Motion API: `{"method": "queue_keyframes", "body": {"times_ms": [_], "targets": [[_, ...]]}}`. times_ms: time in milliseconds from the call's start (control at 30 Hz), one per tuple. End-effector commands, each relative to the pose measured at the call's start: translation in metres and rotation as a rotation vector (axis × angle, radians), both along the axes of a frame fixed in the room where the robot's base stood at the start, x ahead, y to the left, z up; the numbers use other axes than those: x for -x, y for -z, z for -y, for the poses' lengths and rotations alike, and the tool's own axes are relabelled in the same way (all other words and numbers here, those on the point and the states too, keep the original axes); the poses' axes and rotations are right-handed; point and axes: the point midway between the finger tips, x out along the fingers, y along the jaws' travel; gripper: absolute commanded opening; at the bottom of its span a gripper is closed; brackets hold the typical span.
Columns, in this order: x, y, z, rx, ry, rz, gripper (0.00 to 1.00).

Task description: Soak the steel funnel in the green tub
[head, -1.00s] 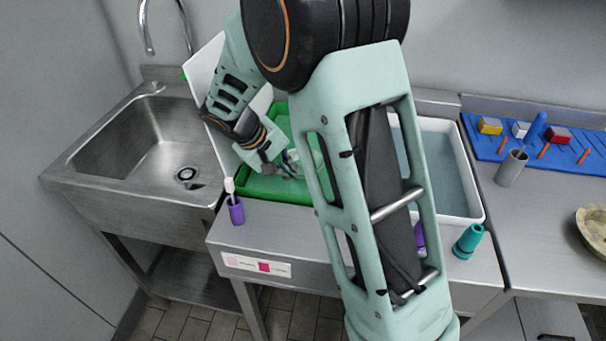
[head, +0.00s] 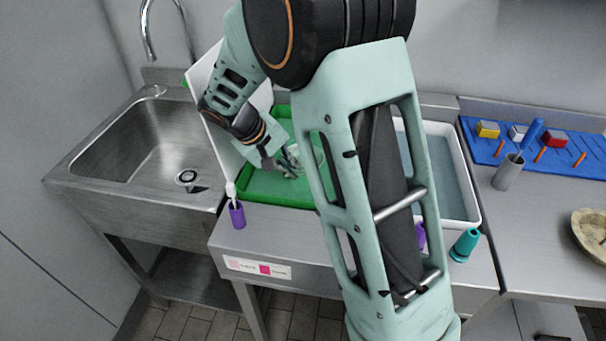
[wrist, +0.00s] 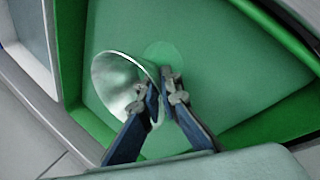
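The steel funnel (wrist: 118,84) shows in the wrist view as a shiny cone, its wide mouth tilted toward the camera. My gripper (wrist: 160,84) has its fingertips close together at the funnel's right wall, which appears pinched between them. The green tub (head: 262,197) stands on the steel table; its green floor fills most of the wrist view behind the funnel. In the head view my gripper (head: 288,163) is down inside the tub. I cannot tell whether the funnel touches the tub floor, and my arm hides the tub's right part.
A white tub (head: 473,190) of greyish liquid stands to the right, partly behind my arm. A white board leans at the tub's left, beside the sink (head: 125,150).

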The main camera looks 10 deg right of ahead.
Motion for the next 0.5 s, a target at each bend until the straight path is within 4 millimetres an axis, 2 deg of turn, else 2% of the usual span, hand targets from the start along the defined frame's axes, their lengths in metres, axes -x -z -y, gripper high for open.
{"method": "queue_keyframes", "body": {"times_ms": [33,500], "targets": [[0.0,-0.008,0.0,0.001,-0.001,0.001,0.0],[0.0,-0.045,0.0,0.001,-0.001,0.001,0.0]]}}
